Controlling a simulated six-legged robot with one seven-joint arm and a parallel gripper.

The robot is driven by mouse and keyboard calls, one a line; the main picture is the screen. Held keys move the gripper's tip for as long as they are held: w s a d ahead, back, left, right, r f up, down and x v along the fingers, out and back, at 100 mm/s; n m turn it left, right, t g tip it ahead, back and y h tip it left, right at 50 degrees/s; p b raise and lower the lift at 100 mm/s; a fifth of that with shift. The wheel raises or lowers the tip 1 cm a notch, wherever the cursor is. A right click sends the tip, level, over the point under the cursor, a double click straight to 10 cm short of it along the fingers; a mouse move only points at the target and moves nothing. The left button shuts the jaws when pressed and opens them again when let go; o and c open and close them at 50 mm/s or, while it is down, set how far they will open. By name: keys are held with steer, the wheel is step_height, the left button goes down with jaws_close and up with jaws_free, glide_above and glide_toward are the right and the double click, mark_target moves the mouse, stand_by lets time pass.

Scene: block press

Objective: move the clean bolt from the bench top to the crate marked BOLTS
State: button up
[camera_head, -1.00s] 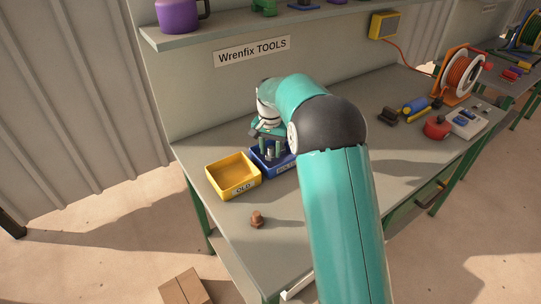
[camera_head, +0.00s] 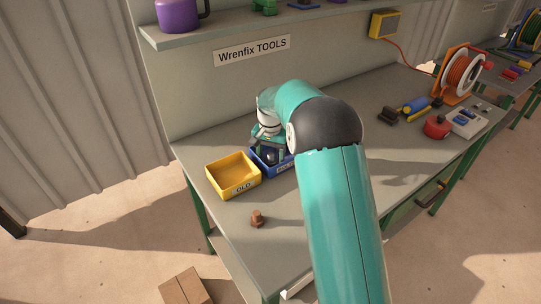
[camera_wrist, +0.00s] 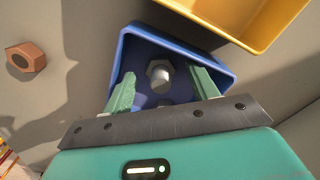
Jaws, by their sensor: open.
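The clean bolt (camera_wrist: 158,76), a silver-grey hex-headed one, is inside the blue crate (camera_wrist: 122,62), seen between my fingers in the wrist view. The blue crate (camera_head: 287,166) stands on the bench top beside the yellow crate; its front label is partly hidden by my arm. My gripper (camera_wrist: 162,74) is open over the crate, with one finger on each side of the bolt and gaps between. In the head view my gripper (camera_head: 268,152) is low over the crate. A second dark shape in the crate, close to my gripper, is unclear.
A yellow crate (camera_head: 230,189) marked OLD stands left of the blue crate. A rusty brown bolt (camera_head: 257,219) lies on the bench top (camera_head: 222,220) near its front edge. Tools and a cable reel (camera_head: 462,72) are at the right. A shelf (camera_head: 230,27) hangs above.

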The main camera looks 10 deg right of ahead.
mark_target(270, 155)
step_height(270, 155, up, 12)
steer(key=f, duration=0.1)
steer(key=s+r+n+t, duration=0.1)
steer(key=s+r, duration=0.8)
steer(key=s+r+n+t, duration=0.2)
steer(key=s, duration=0.8)
steer(key=s+r+n+t, duration=0.1)
steer(key=s+r, duration=0.1)
steer(key=s, duration=0.7)
steer(key=s+f+n+t, duration=0.1)
steer(key=s+f, duration=0.3)
steer(key=s, duration=0.6)
steer(key=shift+d+f+n+t, duration=0.15)
steer(key=shift+d+n+t, duration=0.15)
steer(key=shift+n, duration=0.3)
steer(key=shift+s, duration=0.15)
